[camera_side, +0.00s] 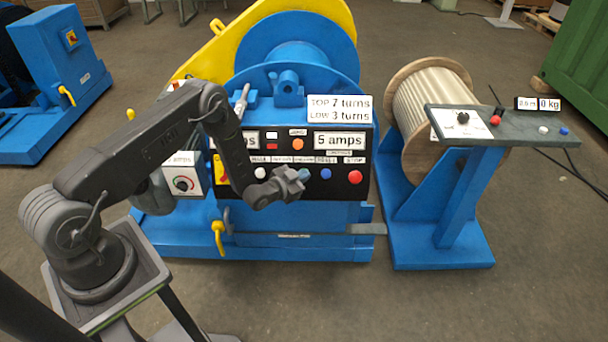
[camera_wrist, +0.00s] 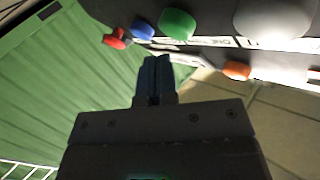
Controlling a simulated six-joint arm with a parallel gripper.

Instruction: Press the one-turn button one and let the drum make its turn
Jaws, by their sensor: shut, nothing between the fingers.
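The black control panel (camera_side: 340,197) is on the front of the blue drum machine. Its lower row shows a white button (camera_side: 260,173), a blue button (camera_side: 326,174) and a red button (camera_side: 355,177). A green button (camera_wrist: 177,22) shows in the wrist view between the white and blue ones; my gripper hides it in the side view. My gripper (camera_side: 303,175) is shut and empty in front of the panel, left of the blue button. In the wrist view its fingertips (camera_wrist: 155,60) appear apart from the buttons. The blue drum (camera_side: 297,52) stands behind.
An orange button (camera_side: 297,144) is above the lower row. A sign (camera_side: 339,108) reads TOP 7 turns, LOW 3 turns; a display (camera_side: 340,141) reads 5 amps. A rope reel (camera_side: 433,95) and a control stand (camera_side: 500,128) are to the right. Open floor lies in front.

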